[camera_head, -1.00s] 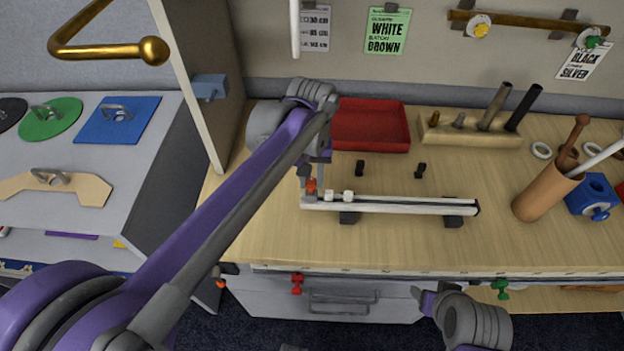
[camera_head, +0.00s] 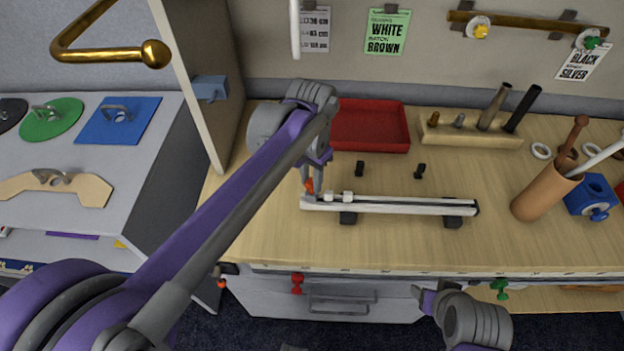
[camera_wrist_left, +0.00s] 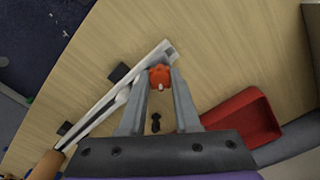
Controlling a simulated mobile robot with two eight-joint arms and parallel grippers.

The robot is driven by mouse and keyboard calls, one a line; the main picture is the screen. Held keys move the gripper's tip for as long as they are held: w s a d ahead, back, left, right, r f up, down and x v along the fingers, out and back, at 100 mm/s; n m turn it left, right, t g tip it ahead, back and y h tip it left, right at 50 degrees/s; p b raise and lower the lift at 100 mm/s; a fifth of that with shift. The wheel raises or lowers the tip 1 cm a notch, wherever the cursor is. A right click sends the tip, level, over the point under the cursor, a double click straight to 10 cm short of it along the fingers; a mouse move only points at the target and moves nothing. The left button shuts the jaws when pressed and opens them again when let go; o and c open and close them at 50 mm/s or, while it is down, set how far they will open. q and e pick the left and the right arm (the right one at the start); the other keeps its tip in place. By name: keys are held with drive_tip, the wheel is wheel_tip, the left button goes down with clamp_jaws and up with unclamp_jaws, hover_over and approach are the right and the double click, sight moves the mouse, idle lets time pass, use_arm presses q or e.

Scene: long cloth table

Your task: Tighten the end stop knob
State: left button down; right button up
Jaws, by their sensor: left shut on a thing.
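The orange-red end stop knob (camera_wrist_left: 159,76) is at the left end of the white rail (camera_head: 400,205). It shows small and partly covered in the head view (camera_head: 309,186). My left gripper (camera_wrist_left: 160,72) reaches down from above with its two fingers on either side of the knob, shut on it. The rail (camera_wrist_left: 107,101) runs diagonally in the left wrist view. White blocks (camera_head: 340,197) sit on the rail close to the knob. My right gripper (camera_head: 427,297) is low in front of the table; its fingers are too unclear to judge.
Two small black pegs (camera_head: 360,168) stand behind the rail. A red tray (camera_head: 370,126) and a wooden tool block (camera_head: 470,133) are at the back. The tabletop before the rail is clear.

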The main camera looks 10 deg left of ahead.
sight(311, 182)
use_arm(q)
drive_tip(key=m, duration=0.7)
drive_tip(key=shift+m, duration=0.3)
drive_tip(key=m, duration=0.7)
unclamp_jaws()
use_arm(e)
drive_tip(key=shift+w+r, duration=0.1)
drive_tip(key=shift+r, duration=0.2)
use_arm(q)
drive_tip(key=shift+r+p, duration=2.3)
drive_tip(key=shift+r, duration=1.75)
use_arm(e)
wheel_tip(311, 182, up, 6)
drive_tip(key=w, duration=0.2)
drive_tip(key=shift+w+t, duration=0.25)
drive_tip(key=shift+t, duration=0.05)
drive_tip(key=shift+s, duration=0.1)
